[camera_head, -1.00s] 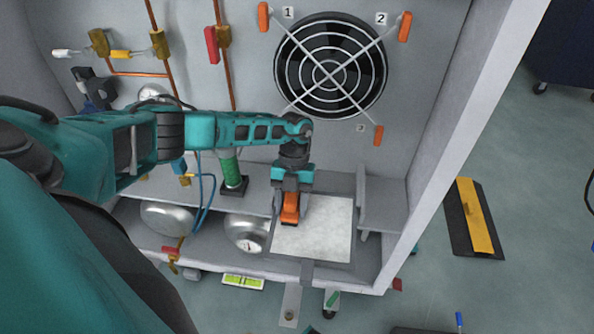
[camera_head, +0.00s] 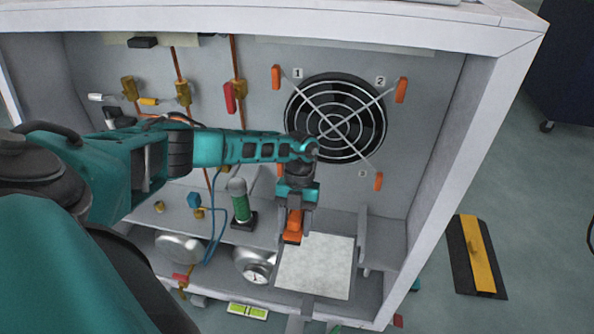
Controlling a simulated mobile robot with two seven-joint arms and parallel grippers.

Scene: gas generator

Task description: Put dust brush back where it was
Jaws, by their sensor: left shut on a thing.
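My left gripper (camera_head: 294,222) reaches into the open cabinet from the left and points down. It is shut on an orange thing (camera_head: 292,234), which I take to be the dust brush. The fingers and wrist hide part of it, and I cannot make out bristles. It shows just above the upper left corner of the white square panel (camera_head: 316,266) on the cabinet's lower level. I cannot tell whether it touches anything beneath. My right gripper is not in view.
A round fan grille (camera_head: 336,118) with orange handles is on the back wall. A green cylinder (camera_head: 241,208) stands close left of the gripper, near blue hoses. A round gauge (camera_head: 256,266) sits below. The cabinet's right wall (camera_head: 437,180) bounds the space.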

